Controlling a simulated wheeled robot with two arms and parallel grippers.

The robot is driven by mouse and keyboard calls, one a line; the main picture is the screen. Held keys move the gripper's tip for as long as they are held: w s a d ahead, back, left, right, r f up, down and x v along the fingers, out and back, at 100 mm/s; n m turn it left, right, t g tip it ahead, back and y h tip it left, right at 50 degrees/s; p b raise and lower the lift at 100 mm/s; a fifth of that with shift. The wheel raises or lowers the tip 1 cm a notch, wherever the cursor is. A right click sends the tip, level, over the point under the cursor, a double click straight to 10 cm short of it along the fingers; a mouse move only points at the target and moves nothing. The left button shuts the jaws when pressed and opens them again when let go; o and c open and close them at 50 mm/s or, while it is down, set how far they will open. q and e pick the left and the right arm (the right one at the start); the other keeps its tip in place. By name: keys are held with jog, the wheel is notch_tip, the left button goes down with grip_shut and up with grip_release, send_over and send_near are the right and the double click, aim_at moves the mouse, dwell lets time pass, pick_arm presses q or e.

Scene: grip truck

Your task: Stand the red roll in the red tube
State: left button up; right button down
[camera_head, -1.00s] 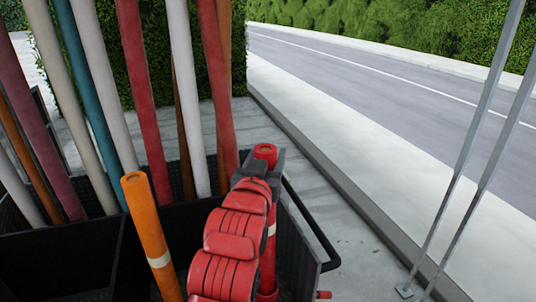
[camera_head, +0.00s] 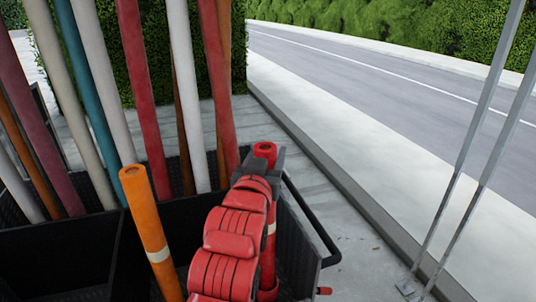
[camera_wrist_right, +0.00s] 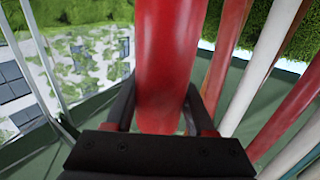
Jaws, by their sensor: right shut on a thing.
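The red roll (camera_head: 265,149) stands nearly upright, with a pale band lower down. My right gripper (camera_head: 264,160) is shut on it near its top. In the right wrist view the red roll (camera_wrist_right: 165,60) passes between the two dark fingers of my right gripper (camera_wrist_right: 158,105). A wider red rim, seemingly the red tube (camera_head: 268,294), shows around the roll's lower part at the bin's right side. My red arm hides part of both, so I cannot tell how deep the roll sits. My left gripper is not in view.
An orange roll (camera_head: 147,225) stands to the left. Several long coloured poles lean behind in the black bin (camera_head: 70,245). A black rail (camera_head: 312,220) runs along its right side. Two grey metal poles (camera_head: 470,150) stand at the right, and pavement between is clear.

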jog(key=shift+f, duration=0.15)
jog(key=shift+c, duration=0.8)
grip_release()
jog(key=shift+s, duration=0.1)
